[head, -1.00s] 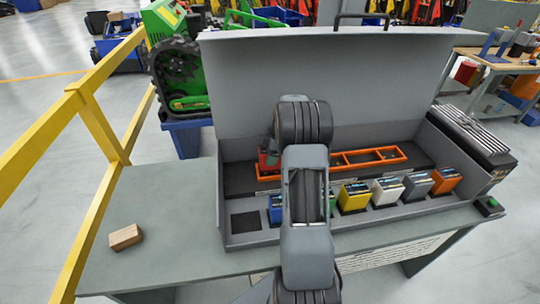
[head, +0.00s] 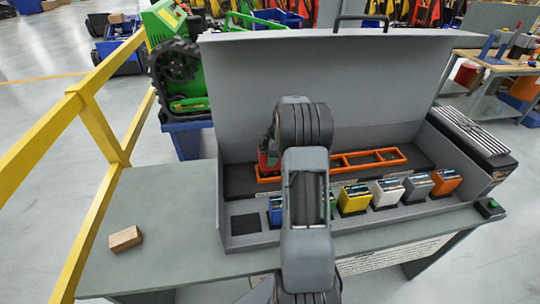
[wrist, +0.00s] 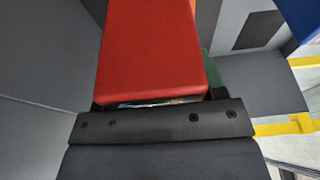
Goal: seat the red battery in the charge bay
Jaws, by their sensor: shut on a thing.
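The red battery (wrist: 155,50) fills the middle of the wrist view, with its red case upright against my gripper (wrist: 157,112). My gripper is shut on it. In the head view the red battery (head: 268,162) shows only in part, at the left end of the orange charge-bay frame (head: 385,157); my arm covers its right side and most of my gripper. I cannot tell whether its base is inside the frame or just above it. The frame's right-hand openings look empty.
In front of the frame stands a row of batteries: blue (head: 276,212), green, yellow (head: 354,198), white (head: 387,193), grey (head: 418,186) and orange (head: 446,182). An empty dark pad (head: 246,224) is at the left. A raised grey panel (head: 400,85) stands behind. A wooden block (head: 124,239) lies on the bench.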

